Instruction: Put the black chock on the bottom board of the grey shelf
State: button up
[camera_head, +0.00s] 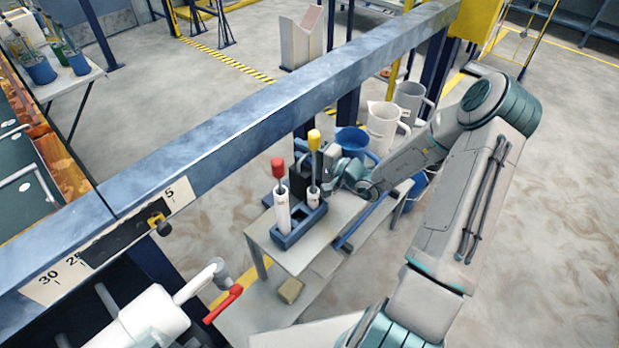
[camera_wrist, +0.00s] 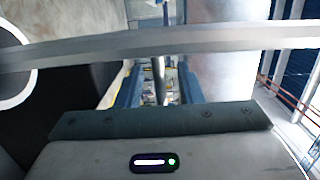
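The grey shelf stands in the middle of the head view, with a top board (camera_head: 290,257) and a lower board (camera_head: 243,318). A dark upright block (camera_head: 303,160), which looks like the black chock, shows behind the bottle rack, close to my gripper (camera_head: 331,166). I cannot tell whether they touch. My gripper is low at the shelf's far side, its fingers mostly hidden in the head view. In the wrist view, its body fills the bottom and a grey bar crosses in front; its grip is unclear.
A blue rack (camera_head: 300,228) with a red-capped bottle (camera_head: 281,205) and a yellow-capped one stands on the top board. A tan block (camera_head: 290,290) lies lower down. A blue bucket (camera_head: 352,142) and pale jugs (camera_head: 382,128) stand behind. A long blue beam (camera_head: 250,110) crosses the view.

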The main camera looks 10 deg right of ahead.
grip_shut()
dwell(1.3)
